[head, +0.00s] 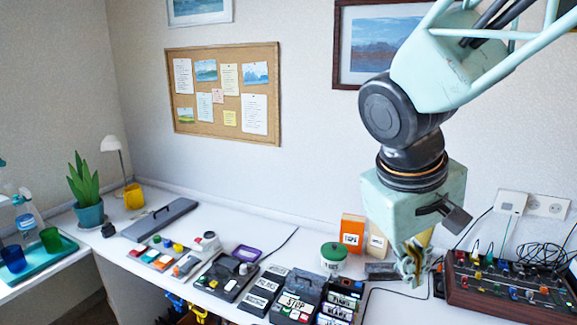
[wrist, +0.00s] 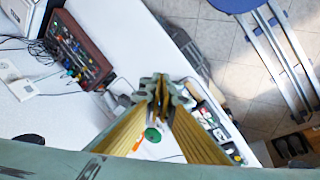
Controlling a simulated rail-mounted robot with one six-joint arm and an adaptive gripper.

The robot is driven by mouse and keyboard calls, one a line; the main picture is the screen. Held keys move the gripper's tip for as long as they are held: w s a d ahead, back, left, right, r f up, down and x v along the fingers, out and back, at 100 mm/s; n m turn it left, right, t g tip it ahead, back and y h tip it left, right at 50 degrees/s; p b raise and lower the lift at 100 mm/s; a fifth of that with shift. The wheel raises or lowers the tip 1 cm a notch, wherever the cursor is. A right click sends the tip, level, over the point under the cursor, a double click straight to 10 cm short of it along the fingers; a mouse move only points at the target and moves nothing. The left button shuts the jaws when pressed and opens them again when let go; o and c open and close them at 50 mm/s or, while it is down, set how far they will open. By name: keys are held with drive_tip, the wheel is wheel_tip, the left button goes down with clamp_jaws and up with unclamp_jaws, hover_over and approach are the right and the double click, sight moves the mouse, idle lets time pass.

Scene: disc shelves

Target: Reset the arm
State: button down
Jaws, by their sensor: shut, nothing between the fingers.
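My gripper (head: 415,268) hangs from my pale green arm at the right of the head view, pointing down over the white desk. It is in front of the desk's back part, left of a brown control box. In the wrist view the gripper (wrist: 158,92) is at the centre. Its fingers are together with nothing between them. Its yellow inner sides run down towards the bottom of the picture.
The white desk (head: 215,215) bears a brown control box (head: 508,290) with cables, a green-lidded jar (head: 334,257), an orange box (head: 352,232) and black labelled cases (head: 296,295). A potted plant (head: 88,195) stands at left. A blue stool (wrist: 235,5) stands on the tiled floor.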

drive_tip(key=s+r+m+y, duration=0.1)
drive_tip(key=s+r, duration=0.1)
drive_tip(key=s, duration=0.7)
drive_tip(key=s+a+r+m+t+y, duration=0.1)
drive_tip(key=s+r+m+y, duration=0.1)
drive_tip(key=s, duration=0.7)
drive_tip(key=shift+a+r, duration=0.2)
drive_tip(key=shift+r, duration=0.05)
idle(0.6)
